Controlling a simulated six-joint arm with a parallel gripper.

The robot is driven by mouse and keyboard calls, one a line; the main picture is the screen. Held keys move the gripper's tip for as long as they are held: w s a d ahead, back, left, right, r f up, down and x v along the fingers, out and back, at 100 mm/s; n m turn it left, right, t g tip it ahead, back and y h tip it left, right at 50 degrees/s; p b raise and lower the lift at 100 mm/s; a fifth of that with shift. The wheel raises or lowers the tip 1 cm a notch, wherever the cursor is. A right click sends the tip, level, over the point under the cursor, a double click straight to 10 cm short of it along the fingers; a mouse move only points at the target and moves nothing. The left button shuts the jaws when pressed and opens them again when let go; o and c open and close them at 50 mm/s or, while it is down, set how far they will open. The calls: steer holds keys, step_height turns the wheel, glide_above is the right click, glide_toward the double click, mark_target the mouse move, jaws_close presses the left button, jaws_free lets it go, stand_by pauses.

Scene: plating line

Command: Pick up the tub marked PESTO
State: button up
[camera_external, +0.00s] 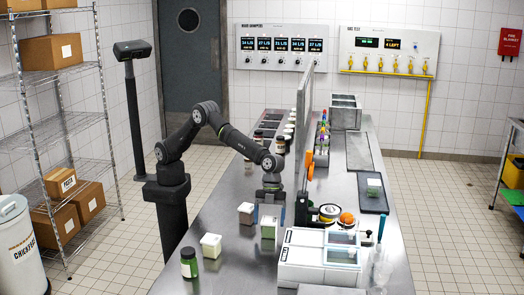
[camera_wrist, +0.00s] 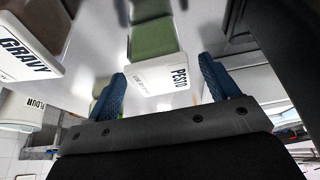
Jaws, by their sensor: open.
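The tub marked PESTO (camera_wrist: 158,78) has a white face with dark lettering and a green part beyond it. It shows in the wrist view between the two blue fingers of my gripper (camera_wrist: 163,72). In the external view a green-and-white tub (camera_external: 268,229), its marking not readable, stands on the steel counter right at my lowered gripper (camera_external: 269,212). The gripper is open; I cannot tell whether either finger touches the tub. A tub marked GRAVY (camera_wrist: 30,45), white with a brown part, is at the upper left of the wrist view.
Two pale-lidded tubs (camera_external: 246,214) (camera_external: 211,245) and a dark-lidded green jar (camera_external: 188,263) stand to the left and front. White lidded bins (camera_external: 318,262) and an upright panel (camera_external: 305,110) are to the right. The counter (camera_external: 235,270) is bare between the tubs and bins.

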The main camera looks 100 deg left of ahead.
mark_target(269, 228)
steer(key=x, duration=0.4)
steer(key=shift+a+f, duration=0.1)
steer(key=shift+a, duration=0.05)
steer(key=shift+c, duration=0.2)
steer(key=c, duration=1.1)
